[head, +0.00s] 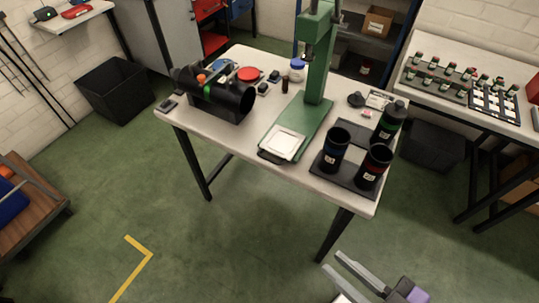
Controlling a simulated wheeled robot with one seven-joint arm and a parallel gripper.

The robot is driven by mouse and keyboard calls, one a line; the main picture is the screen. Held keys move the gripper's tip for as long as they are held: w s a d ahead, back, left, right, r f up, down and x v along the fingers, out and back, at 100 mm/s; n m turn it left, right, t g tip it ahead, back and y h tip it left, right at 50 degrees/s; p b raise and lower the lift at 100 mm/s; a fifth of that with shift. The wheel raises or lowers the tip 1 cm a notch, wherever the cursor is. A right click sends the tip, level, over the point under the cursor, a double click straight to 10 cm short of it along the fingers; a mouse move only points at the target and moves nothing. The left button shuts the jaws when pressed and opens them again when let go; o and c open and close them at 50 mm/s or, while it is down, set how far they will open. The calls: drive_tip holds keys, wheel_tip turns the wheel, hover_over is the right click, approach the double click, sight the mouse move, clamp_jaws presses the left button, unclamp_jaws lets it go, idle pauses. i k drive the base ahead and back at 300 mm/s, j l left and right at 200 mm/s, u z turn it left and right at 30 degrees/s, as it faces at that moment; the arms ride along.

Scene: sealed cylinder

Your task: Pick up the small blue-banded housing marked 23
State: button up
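A black cylindrical housing with a blue band (336,147) stands upright on a dark plate (347,187) at the front right of the white table. It has a small pale label, too small to read. A red-banded housing (374,167) stands to its right on the same plate. A green-banded housing (389,121) stands behind them. My gripper (332,260) is at the bottom right, in front of the table and well apart from the housings. Its two grey fingers are spread with nothing between them.
A green press (318,60) stands on the table (235,150), with a white pad on its base. A large black cylinder (232,100) lies at the table's left. Another bench (440,103) with racks of small parts is at right.

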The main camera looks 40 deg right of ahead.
sight(338, 139)
drive_tip(key=j+z, duration=0.4)
drive_tip(key=k+j+z, duration=0.15)
drive_tip(key=z, duration=0.2)
drive_tip(key=k+j+z, duration=0.2)
drive_tip(key=j+z, duration=0.2)
